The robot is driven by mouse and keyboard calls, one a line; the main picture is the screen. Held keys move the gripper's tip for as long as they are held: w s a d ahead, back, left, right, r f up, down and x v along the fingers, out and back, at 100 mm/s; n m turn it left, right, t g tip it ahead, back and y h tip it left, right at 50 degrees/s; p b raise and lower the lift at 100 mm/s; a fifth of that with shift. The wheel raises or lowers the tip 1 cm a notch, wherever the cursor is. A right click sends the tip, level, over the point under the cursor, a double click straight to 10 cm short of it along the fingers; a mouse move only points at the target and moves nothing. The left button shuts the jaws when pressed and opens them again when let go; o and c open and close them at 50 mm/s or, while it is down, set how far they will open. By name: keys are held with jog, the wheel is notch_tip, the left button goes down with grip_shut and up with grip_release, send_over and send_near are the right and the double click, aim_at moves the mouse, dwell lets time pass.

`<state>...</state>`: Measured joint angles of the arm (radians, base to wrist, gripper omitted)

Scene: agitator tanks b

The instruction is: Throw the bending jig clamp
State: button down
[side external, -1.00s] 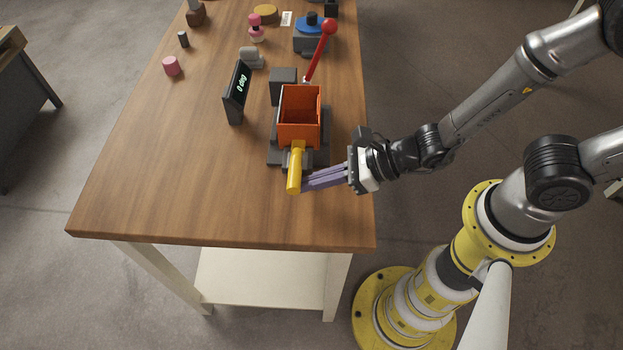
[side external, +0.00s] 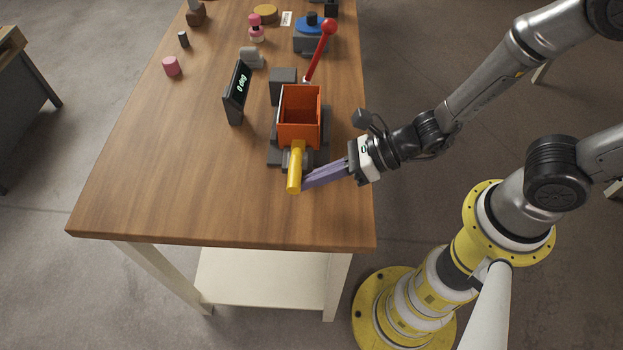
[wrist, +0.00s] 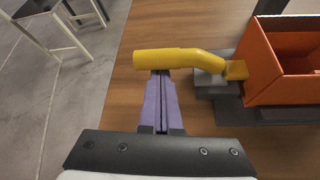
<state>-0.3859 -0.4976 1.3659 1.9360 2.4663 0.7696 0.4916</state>
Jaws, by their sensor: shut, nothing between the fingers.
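An orange open-topped box (side external: 300,132) sits on a dark base (side external: 277,157) near the table's right edge. A bent yellow handle (side external: 294,172) sticks out from its near side; it also shows in the wrist view (wrist: 170,58). A red-knobbed lever (side external: 319,58) leans up behind the box. I cannot tell which of these parts is the clamp. My gripper (side external: 306,182) has purple fingers, shut with nothing between them. Their tips are right beside the yellow handle's outer end; in the wrist view the tips (wrist: 160,76) meet its edge, and contact looks likely but is not certain.
A dark display (side external: 237,92) reading "0 deg" stands left of the box. A grey block (side external: 283,86) is behind it. The table's near left is clear.

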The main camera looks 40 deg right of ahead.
aim_at(297, 171)
jog(key=shift+r, duration=0.15)
jog(key=shift+w+d+r+m+g+y, duration=0.15)
jog(key=shift+r+m+g+y, duration=0.15)
jog(key=shift+r+m+y, duration=0.2)
jog(key=shift+w+d+r+m+g+y, duration=0.15)
jog(key=shift+r+m+g+y, duration=0.2)
jog(key=shift+m, duration=0.25)
jog(key=shift+w+d+r, duration=0.1)
jog(key=shift+w+r, duration=0.1)
jog(key=shift+r, duration=0.35)
jog(key=shift+w+d+r+m+g+y, duration=0.3)
jog(key=shift+w+d+r+m+y, duration=0.2)
jog(key=shift+m+y, duration=0.3)
jog(key=shift+w+d+r+m+g+y, duration=0.25)
jog(key=shift+w+d+r+m+y, duration=0.2)
jog(key=shift+m+y, duration=0.4)
jog(key=shift+w+d+r+m+g+y, duration=0.35)
jog(key=shift+d+m+y, duration=0.2)
jog(key=shift+m, duration=0.4)
